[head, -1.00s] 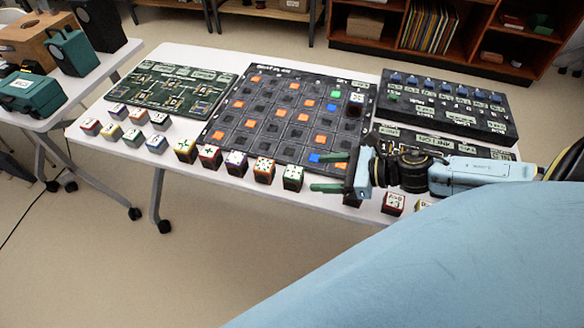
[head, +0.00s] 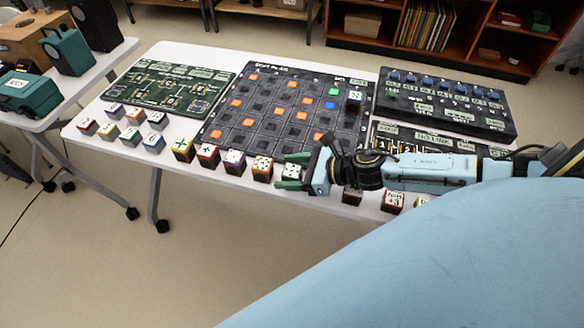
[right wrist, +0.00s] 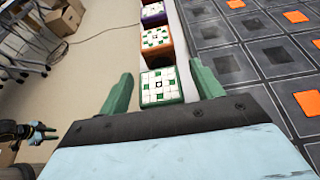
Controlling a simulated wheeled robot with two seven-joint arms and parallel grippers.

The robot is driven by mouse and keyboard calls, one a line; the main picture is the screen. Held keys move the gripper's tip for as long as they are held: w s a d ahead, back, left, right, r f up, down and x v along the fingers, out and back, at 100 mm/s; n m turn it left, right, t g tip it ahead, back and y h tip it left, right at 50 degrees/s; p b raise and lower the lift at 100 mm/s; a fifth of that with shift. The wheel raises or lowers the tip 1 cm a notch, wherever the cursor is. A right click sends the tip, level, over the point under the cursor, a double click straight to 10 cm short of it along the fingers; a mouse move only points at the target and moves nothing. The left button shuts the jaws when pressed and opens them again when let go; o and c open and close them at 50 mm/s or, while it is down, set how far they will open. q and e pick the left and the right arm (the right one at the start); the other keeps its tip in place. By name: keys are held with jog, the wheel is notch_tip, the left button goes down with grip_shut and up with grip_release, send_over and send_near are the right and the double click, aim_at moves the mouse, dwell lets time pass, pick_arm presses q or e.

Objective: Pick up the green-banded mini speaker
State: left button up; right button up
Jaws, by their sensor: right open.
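In the right wrist view the speaker (right wrist: 159,86) stands upright between my right gripper's green fingers (right wrist: 161,75). A gap shows on each side, wider on the right. My right gripper (head: 284,171) is open in the head view, its fingers on either side of the cube and partly hiding it. My left gripper (right wrist: 46,133) shows small at the left of the right wrist view, its jaw state unclear.
Orange (head: 262,168), purple (head: 234,162), red and yellow-banded cubes stand to the left. A dark grid board (head: 225,131) with orange squares lies just behind the row. More cubes stand beneath and right of my right arm. The floor in front is clear.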

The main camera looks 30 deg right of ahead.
jog(key=shift+w+a+f, duration=0.25)
jog(key=shift+w+a, duration=0.2)
jog(key=shift+w, duration=0.05)
jog(key=c, duration=1.1)
